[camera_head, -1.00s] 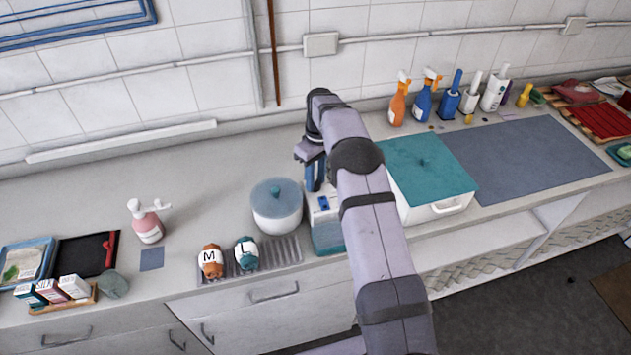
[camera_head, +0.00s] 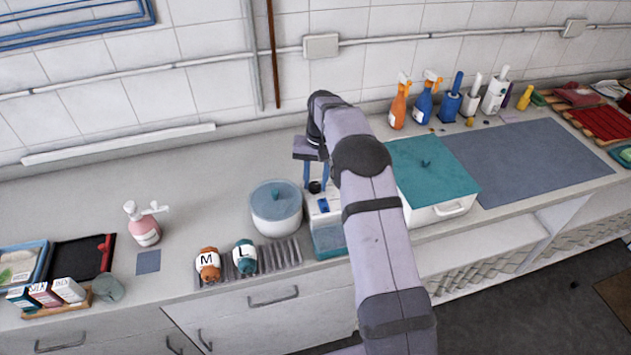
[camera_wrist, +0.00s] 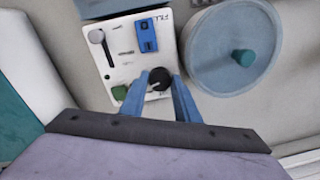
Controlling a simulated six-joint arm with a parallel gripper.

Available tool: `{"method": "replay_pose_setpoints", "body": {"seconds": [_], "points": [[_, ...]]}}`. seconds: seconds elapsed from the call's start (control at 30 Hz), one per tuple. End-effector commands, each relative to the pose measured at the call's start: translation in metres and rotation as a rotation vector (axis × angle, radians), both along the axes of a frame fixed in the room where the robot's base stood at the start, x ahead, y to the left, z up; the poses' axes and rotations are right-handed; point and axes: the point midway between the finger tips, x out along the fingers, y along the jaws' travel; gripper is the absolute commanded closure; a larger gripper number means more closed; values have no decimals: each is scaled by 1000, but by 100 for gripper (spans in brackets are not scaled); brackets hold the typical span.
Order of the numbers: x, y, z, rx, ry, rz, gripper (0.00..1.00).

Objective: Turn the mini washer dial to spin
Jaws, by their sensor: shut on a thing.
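The mini washer has a white control panel (camera_wrist: 115,65) and, beside it, a round tub with a blue-grey lid (camera_wrist: 232,50). In the head view the lid (camera_head: 276,193) shows to the left of the panel. The black dial (camera_wrist: 159,78) is on the panel, near a green button (camera_wrist: 120,92), a blue switch (camera_wrist: 147,35) and a grey lever (camera_wrist: 97,37). My gripper (camera_wrist: 157,86) has its two blue fingers on either side of the dial, shut on it. In the head view my gripper (camera_head: 315,178) is above the panel. The dial's pointer setting is too small to read.
Two bottles marked M (camera_head: 208,264) and L (camera_head: 245,257) stand on a ribbed tray in front of the tub. A white box with a teal lid (camera_head: 428,172) stands right of my arm. Counter between is clear.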

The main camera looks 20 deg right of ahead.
Motion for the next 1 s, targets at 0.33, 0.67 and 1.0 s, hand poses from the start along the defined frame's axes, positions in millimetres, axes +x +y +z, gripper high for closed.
{"method": "replay_pose_setpoints", "body": {"seconds": [0.33, 0.67, 1.0], "points": [[0, 0, 1, -1, -2, -95, 94], [1, 0, 1, 0, -3, -103, 94], [0, 0, 1, 0, -2, -101, 53]]}}
